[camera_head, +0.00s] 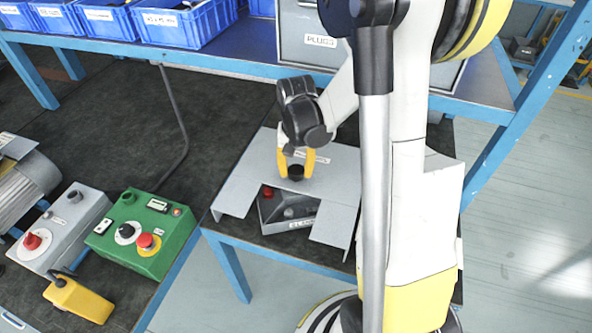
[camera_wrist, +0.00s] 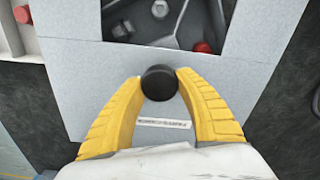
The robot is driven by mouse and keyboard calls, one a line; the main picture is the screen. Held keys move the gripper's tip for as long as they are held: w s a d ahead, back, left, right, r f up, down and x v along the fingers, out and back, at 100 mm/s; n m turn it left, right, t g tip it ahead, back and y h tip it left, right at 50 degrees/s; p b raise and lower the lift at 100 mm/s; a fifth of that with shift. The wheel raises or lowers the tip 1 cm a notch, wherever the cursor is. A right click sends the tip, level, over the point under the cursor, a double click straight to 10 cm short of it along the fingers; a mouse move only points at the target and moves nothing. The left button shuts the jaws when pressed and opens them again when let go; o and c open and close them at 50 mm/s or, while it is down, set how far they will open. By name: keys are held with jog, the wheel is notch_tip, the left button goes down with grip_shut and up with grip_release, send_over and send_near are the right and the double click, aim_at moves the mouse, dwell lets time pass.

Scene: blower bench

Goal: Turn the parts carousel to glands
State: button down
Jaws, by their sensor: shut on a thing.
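The parts carousel has a flat grey cover (camera_head: 262,153) on the low blue-framed stand, with a black round knob (camera_wrist: 158,84) on it. An opening in the cover shows a dark tray (camera_head: 288,208) with grey metal parts (camera_wrist: 160,9) and a red piece (camera_head: 268,192). A white label (camera_wrist: 163,123) lies on the cover between the fingers in the wrist view.
A green control box (camera_head: 143,233) with a red button and a grey box (camera_head: 60,229) with a red knob stand to the left. A yellow pendant (camera_head: 78,299) lies before them. Blue bins (camera_head: 185,24) and a PLUGS bin (camera_head: 320,55) stand on the shelf behind.

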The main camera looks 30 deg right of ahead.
jog(key=shift+m, duration=3.1)
jog(key=c, duration=0.8)
grip_release()
jog(key=shift+d, duration=0.1)
notch_tip(320, 180, up, 12)
